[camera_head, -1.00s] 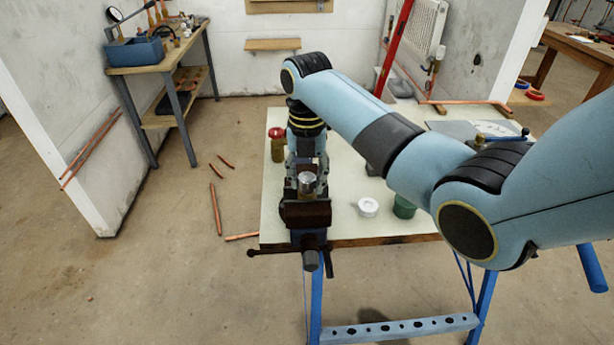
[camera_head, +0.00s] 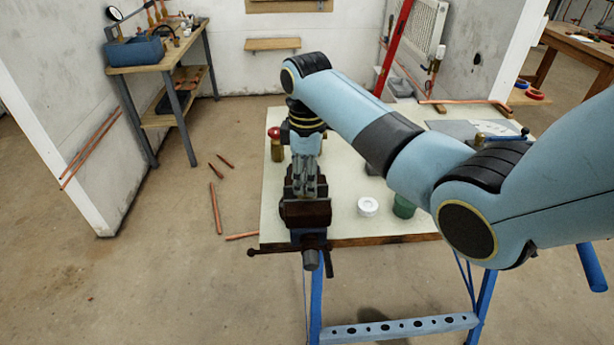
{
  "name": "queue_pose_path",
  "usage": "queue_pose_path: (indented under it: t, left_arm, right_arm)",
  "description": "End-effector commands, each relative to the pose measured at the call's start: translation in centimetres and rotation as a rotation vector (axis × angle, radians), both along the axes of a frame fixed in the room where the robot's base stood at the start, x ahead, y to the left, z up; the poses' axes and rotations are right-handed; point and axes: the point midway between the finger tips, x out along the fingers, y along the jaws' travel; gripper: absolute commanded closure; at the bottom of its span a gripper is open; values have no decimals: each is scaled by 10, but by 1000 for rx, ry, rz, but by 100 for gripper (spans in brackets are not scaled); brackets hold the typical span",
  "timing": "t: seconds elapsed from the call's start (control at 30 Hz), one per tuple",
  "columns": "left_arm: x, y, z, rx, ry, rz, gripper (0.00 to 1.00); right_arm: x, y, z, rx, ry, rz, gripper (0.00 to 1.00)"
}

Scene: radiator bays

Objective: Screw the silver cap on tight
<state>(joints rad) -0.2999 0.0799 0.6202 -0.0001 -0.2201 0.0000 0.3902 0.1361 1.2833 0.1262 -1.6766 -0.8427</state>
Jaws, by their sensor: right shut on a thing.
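My right gripper (camera_head: 305,186) points down over the vise (camera_head: 306,213) at the front left of the workbench. Its fingers are together, shut on the silver cap, which they hide along with the part under it. I cannot see how far the cap sits down or whether it is level. The dark vise jaws stand just below and in front of the fingers. My left gripper is not in view.
A white tub (camera_head: 368,206) and a green pot (camera_head: 404,207) stand right of the vise. A red-topped jar (camera_head: 276,144) stands behind left. The vise handle (camera_head: 290,250) sticks out in front. Copper pipes (camera_head: 215,208) lie on the floor left of the workbench (camera_head: 345,233).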

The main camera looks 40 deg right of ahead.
Motion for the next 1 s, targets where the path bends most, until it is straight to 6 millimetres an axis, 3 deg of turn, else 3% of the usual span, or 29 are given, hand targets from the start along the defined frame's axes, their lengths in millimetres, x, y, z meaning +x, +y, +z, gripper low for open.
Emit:
queue_pose_path:
  t: [0.5, 0.83, 0.87, 0.97, 1.0]
  left_arm:
    - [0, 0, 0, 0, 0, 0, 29]
    - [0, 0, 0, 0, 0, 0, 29]
    - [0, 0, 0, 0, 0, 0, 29]
    - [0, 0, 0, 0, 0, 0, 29]
    - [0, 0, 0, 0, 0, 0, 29]
  right_arm:
    - [0, 0, -1, 0, 1, -938, 100]
    - [0, 0, -1, 0, 1, -1033, 100]
    - [0, 0, -1, 0, 1, -1033, 63]
    - [0, 0, -1, 0, 1, -1032, 51]
    - [0, 0, -1, 0, 0, -1032, 51]
